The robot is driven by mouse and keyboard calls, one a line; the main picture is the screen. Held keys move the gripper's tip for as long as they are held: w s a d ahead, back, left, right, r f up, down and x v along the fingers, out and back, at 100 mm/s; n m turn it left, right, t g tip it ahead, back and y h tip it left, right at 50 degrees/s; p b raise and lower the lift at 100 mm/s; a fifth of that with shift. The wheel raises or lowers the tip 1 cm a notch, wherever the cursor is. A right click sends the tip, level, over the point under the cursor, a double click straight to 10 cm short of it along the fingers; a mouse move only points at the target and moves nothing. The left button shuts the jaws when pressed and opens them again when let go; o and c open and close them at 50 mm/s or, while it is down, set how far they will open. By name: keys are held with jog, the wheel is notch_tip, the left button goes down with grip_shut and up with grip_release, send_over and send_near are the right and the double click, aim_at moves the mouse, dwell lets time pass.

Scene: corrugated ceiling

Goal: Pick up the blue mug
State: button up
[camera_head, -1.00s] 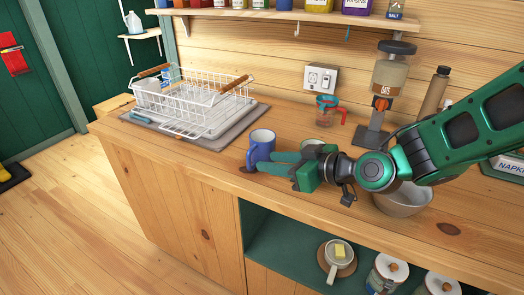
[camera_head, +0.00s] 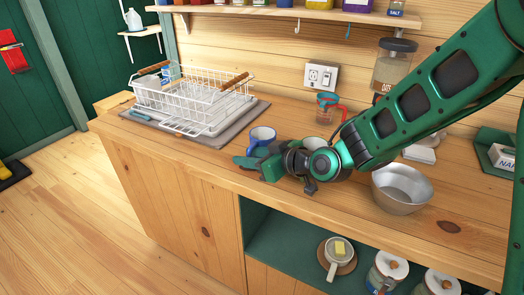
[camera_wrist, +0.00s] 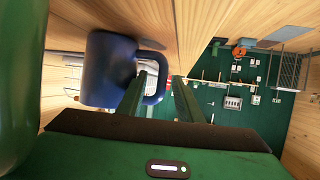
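The blue mug (camera_head: 261,134) stands upright on the wooden counter, its lower part hidden behind my gripper in the head view. In the wrist view the mug (camera_wrist: 104,70) fills the upper left, with its handle (camera_wrist: 160,85) toward the right. My gripper (camera_head: 243,161) is low over the counter, just in front of the mug. In the wrist view my gripper (camera_wrist: 168,82) has its two green fingers apart. The left finger overlaps the handle's opening and the right finger is outside the handle. I cannot tell whether either finger touches it.
A white wire dish rack (camera_head: 190,100) stands on a grey mat left of the mug. A measuring cup (camera_head: 327,108) is behind my arm, and a metal bowl (camera_head: 402,187) is to the right. The counter's front edge is close below my gripper.

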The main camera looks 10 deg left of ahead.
grip_shut()
jog(key=shift+r, duration=0.3)
